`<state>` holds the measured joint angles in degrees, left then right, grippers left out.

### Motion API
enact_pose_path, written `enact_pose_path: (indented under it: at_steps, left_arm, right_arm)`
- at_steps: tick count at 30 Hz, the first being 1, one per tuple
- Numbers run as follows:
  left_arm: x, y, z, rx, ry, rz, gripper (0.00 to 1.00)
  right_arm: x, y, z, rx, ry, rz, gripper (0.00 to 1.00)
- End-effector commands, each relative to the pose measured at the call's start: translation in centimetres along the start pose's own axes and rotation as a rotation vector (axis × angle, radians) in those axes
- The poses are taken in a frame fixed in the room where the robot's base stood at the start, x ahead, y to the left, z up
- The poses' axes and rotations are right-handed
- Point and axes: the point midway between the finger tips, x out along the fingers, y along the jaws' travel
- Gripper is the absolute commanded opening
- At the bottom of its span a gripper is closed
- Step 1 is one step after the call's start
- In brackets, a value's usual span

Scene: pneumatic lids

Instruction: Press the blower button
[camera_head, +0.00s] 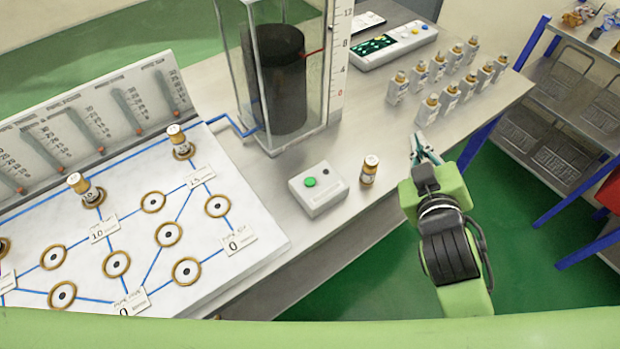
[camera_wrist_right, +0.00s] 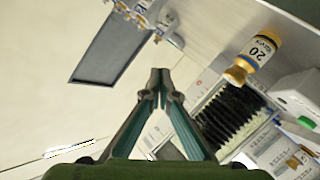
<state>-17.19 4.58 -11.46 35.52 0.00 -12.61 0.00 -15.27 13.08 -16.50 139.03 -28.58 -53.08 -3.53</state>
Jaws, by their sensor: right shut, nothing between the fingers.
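The blower box is a small white box (camera_head: 325,196) on the table with a green button (camera_head: 310,182) and a small dark spot on its top. In the right wrist view the green button (camera_wrist_right: 306,122) shows at the right edge. My right gripper (camera_head: 418,148) is shut and empty, over the table's front edge, to the right of the box and apart from it. It shows in the right wrist view (camera_wrist_right: 160,75) with its fingertips together. My left gripper is not in view.
A small brown-and-white bottle (camera_head: 369,169) stands between the box and my right gripper. Several similar bottles (camera_head: 450,97) stand farther back. A glass tank (camera_head: 285,140) with a black cylinder stands behind the box. A white board (camera_head: 255,215) with ringed holes lies left.

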Motion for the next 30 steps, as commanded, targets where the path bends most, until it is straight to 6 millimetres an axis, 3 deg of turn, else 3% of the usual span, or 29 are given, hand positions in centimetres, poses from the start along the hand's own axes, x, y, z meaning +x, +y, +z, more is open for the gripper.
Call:
enact_pose_path:
  at_steps: [1,8,13,17,21,24,27,30]
  left_arm:
    - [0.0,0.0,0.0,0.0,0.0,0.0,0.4]
    - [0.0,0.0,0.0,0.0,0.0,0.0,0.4]
    - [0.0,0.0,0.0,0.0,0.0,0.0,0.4]
    - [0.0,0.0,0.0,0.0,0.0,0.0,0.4]
    - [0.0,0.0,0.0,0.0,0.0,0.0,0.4]
    - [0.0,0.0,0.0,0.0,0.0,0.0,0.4]
    - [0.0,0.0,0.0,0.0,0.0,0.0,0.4]
    - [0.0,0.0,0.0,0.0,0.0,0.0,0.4]
  right_arm:
    - [0.1,1.1,-2.5,-0.035,0.076,0.037,0.0]
    - [-1.6,4.3,-13.3,-0.222,0.415,0.205,0.0]
    - [-5.0,4.9,-21.0,-0.394,0.678,0.329,0.0]
    - [-8.7,4.0,-26.2,-0.549,0.889,0.424,0.0]
    - [-13.4,1.4,-30.6,-0.751,1.123,0.524,0.0]
    - [-16.9,-1.5,-32.7,-0.924,1.297,0.594,0.0]
    - [-20.0,-5.2,-33.5,-1.13,1.471,0.661,0.0]
    - [-22.1,-9.6,-32.7,-1.369,1.639,0.714,0.0]
